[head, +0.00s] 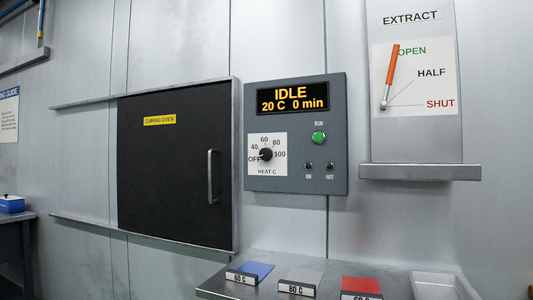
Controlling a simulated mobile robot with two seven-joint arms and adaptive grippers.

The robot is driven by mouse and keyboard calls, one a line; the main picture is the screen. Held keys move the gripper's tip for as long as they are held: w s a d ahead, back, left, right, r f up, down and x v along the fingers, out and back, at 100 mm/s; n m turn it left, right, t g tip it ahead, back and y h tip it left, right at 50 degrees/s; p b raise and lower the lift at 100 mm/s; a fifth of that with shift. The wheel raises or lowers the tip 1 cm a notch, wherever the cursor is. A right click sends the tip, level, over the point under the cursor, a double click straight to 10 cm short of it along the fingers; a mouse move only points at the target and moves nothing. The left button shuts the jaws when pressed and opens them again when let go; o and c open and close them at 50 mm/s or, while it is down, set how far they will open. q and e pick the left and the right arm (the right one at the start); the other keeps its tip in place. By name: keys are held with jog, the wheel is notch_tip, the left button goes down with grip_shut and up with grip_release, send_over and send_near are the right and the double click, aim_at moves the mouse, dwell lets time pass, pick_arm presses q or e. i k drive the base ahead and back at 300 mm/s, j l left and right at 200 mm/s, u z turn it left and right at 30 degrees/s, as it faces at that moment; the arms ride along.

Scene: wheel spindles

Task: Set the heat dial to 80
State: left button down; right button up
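The heat dial (266,155) is a round black knob on a white scale plate marked OFF, 40, 60, 80 and 100, labelled HEAT C. Its pointer appears to be turned left toward OFF, though it is small. The dial sits on a dark grey control panel (298,187). The panel's display (292,98) reads IDLE, 20 C, 0 min. Neither of my grippers is in view.
Right of the dial are a green RUN button (319,138) and two small lamps. The black curing oven door (170,175) with a vertical handle is at left. The extract lever (391,75) points near OPEN. A shelf (262,291) with labelled blocks juts out below.

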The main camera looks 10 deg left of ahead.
aim_at(265, 154)
jog(key=i+j+z, duration=0.15)
jog(key=j, duration=0.3)
jog(key=i+j+z, duration=0.2)
jog(key=j, duration=0.3)
jog(key=j+z, duration=0.15)
jog(key=j, duration=0.3)
